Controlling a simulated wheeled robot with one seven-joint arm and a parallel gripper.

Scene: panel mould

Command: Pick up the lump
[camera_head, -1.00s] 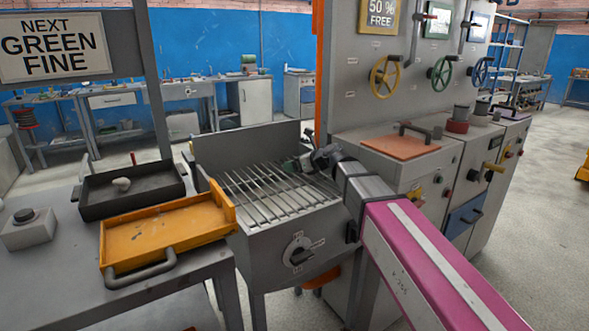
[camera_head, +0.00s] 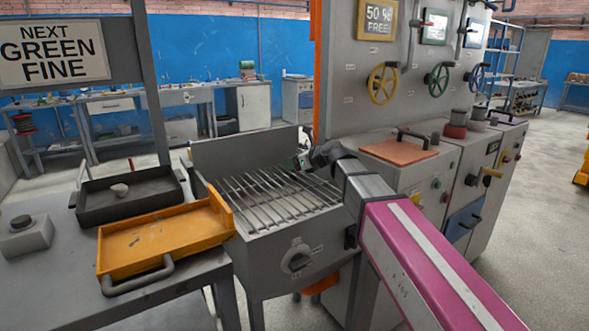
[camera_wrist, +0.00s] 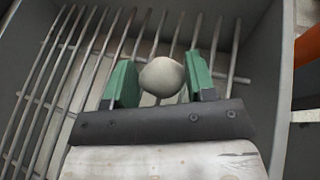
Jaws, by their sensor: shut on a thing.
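In the wrist view, a pale, rounded lump (camera_wrist: 162,77) sits between the two green fingers of my gripper (camera_wrist: 160,82). My gripper is shut on it, with a finger against each side. The lump is over the grate (camera_wrist: 62,90) of parallel metal bars. In the head view, my gripper (camera_head: 300,161) is at the back right of the grate (camera_head: 262,203), and the lump in it is too hidden to make out. Another small pale lump (camera_head: 119,189) lies in the black tray (camera_head: 95,215) at the left.
An orange tray (camera_head: 165,240) stands between the black tray and the grate box (camera_head: 285,262), which has a raised back wall. A grey block with a dark knob (camera_head: 24,230) is at far left. A machine with valve wheels (camera_head: 383,84) stands close on the right.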

